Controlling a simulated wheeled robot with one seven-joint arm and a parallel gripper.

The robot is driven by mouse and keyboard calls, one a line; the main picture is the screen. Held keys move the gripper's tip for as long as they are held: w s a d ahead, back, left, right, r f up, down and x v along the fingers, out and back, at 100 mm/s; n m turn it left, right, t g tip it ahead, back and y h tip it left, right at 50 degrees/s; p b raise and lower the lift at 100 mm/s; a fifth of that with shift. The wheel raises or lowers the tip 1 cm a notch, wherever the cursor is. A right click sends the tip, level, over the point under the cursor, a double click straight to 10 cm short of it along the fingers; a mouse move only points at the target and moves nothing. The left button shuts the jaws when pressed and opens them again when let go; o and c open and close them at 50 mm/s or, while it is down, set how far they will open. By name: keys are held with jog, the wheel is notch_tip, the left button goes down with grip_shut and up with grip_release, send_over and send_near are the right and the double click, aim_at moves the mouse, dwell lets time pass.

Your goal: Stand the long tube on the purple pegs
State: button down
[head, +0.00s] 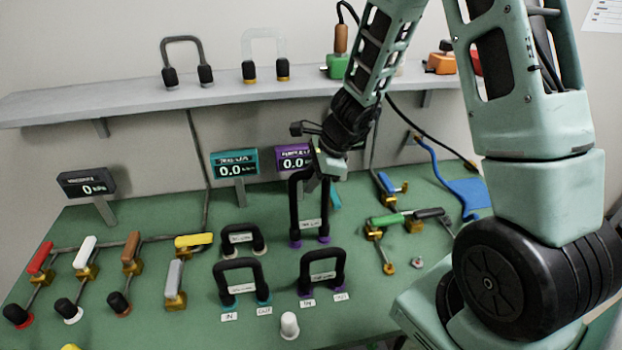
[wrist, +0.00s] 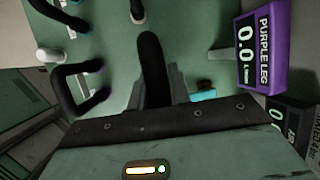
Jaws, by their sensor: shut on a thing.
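The long tube (head: 295,210) is a tall, narrow black U-shaped tube with its bend at the top and a white label. It looks upright, its lower ends at purple pegs (head: 295,244); I cannot tell whether they are fully seated. My gripper (head: 322,170) is shut on the tube near its top. In the wrist view the long tube (wrist: 153,62) lies between my fingers (wrist: 158,90). The purple display (head: 293,157) stands behind it, and this display (wrist: 258,45) reads 0.0 in the wrist view.
A shorter black tube (head: 306,270) stands in front, on purple ends by small labels. Another black tube (head: 222,280) stands left of it, with a smaller one (head: 227,236) behind. A white capped peg (head: 290,325) is near the front. Valves with coloured handles (head: 387,219) are at the right.

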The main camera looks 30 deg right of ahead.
jog(key=shift+f+b, duration=0.8)
jog(key=shift+f, duration=0.05)
jog(key=c, duration=1.2)
grip_release()
jog(key=shift+r, duration=0.1)
jog(key=shift+r, duration=0.1)
jog(key=p+v, duration=0.4)
jog(key=v, duration=1.3)
jog(key=shift+r, duration=0.1)
